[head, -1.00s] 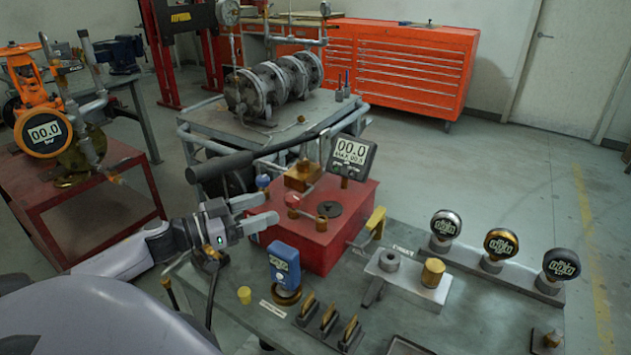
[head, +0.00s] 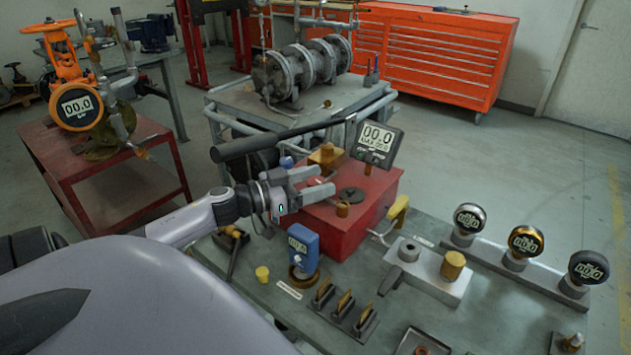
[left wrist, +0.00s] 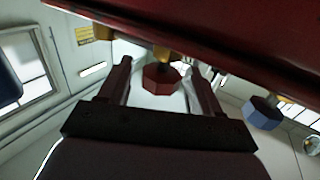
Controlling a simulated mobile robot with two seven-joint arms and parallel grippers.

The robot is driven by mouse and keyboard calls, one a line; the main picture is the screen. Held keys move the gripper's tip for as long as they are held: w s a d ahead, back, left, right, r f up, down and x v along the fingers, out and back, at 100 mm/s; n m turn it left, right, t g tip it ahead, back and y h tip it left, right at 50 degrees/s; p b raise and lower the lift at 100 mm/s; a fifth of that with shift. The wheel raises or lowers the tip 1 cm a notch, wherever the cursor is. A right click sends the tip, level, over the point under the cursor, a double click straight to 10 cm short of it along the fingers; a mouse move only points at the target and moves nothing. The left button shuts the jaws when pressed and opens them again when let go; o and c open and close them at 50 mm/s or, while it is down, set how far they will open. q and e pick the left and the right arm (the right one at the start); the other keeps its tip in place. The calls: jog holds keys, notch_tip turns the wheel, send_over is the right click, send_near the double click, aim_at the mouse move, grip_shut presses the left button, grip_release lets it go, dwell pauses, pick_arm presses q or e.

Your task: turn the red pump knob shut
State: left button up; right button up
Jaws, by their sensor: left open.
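The red pump knob (left wrist: 161,79) is an eight-sided knob on a brass stem under the red pump body (left wrist: 220,30) in the left wrist view. My left gripper (left wrist: 160,70) is open, with one finger on each side of the knob and visible gaps between. In the head view, my left gripper (head: 321,181) reaches to the left side of the red pump box (head: 340,232). The knob is mostly hidden by the fingers there. My right gripper is not in view.
A blue knob (left wrist: 262,112) is beside the red one; it also shows in the head view (head: 287,162). A long black lever (head: 280,138) passes above my gripper. A display reading 00.0 (head: 376,142) stands behind the box. A blue gauge (head: 303,245) stands in front.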

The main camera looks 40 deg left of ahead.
pick_arm(q)
jog(key=shift+w, duration=0.15)
jog(key=c, duration=1)
jog(key=shift+o, duration=0.2)
jog(key=shift+f+m+h, duration=0.1)
jog(key=shift+m+h, duration=0.3)
jog(key=shift+h, duration=0.1)
jog(key=m+g+h+b, duration=0.1)
jog(key=h, duration=0.1)
jog(key=shift+m+g+h+b, duration=0.3)
jog(key=shift+m+g+b, duration=0.05)
jog(key=shift+m+g, duration=0.05)
jog(key=m+g+h+b, duration=0.3)
jog(key=shift+g+h+b, duration=0.4)
jog(key=shift+b, duration=0.15)
jog(key=shift+m, duration=0.3)
